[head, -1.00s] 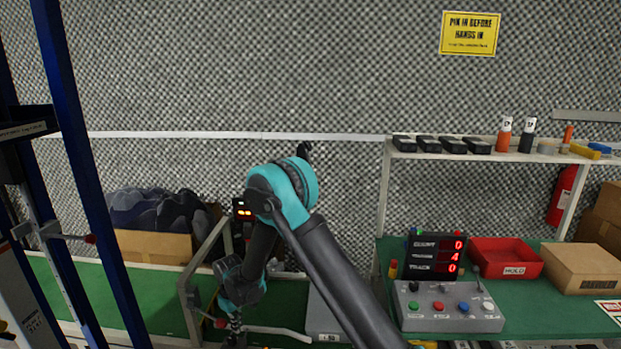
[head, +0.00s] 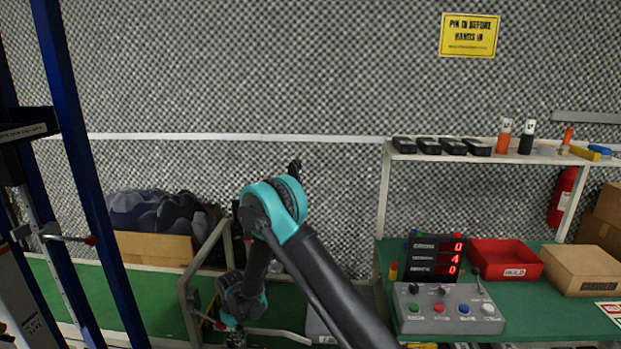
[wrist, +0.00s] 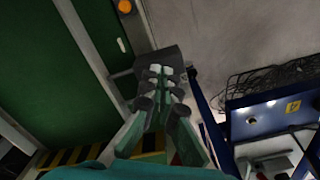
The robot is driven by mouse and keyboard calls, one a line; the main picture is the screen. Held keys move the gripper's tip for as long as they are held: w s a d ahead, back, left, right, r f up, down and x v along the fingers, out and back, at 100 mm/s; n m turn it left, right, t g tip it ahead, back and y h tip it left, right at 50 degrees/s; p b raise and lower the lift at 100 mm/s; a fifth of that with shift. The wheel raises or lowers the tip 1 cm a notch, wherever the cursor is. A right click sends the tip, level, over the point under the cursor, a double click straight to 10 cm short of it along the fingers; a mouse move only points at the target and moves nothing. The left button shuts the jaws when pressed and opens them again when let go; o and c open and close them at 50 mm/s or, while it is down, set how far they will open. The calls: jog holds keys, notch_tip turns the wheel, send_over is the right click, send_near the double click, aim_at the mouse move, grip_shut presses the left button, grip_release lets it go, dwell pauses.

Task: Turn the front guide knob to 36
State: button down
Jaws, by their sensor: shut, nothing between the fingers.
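My gripper (wrist: 160,72) is shut and empty in the wrist view, its fingertips close together in front of a dark grey block-like part (wrist: 160,62). I cannot tell whether they touch it. In the head view my gripper (head: 235,340) is low, at the bottom edge, beside a grey frame (head: 190,290). I cannot make out the front guide knob or its reading for certain in either view. An orange round part (wrist: 124,6) shows at the top of the wrist view; I cannot tell what it is.
A grey button box (head: 448,310) and a red-digit display (head: 436,258) stand on the green bench at right, with a red tray (head: 505,258) and a carton (head: 582,268). Blue uprights (head: 85,170) rise at left. A cardboard box of dark foam (head: 155,247) is behind.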

jog(key=shift+s+a, duration=0.3)
jog(key=shift+s, duration=0.2)
dwell(0.4)
jog(key=shift+s+a, duration=0.2)
jog(key=shift+s, duration=0.05)
jog(key=shift+s+a, duration=0.25)
jog(key=shift+a, duration=0.1)
dwell(0.4)
jog(key=shift+s+d, duration=0.1)
jog(key=shift+s, duration=0.05)
jog(key=shift+s+d, duration=0.1)
jog(key=shift+s, duration=0.1)
notch_tip(320, 180, up, 6)
dwell(0.5)
jog(key=shift+w+d, duration=0.1)
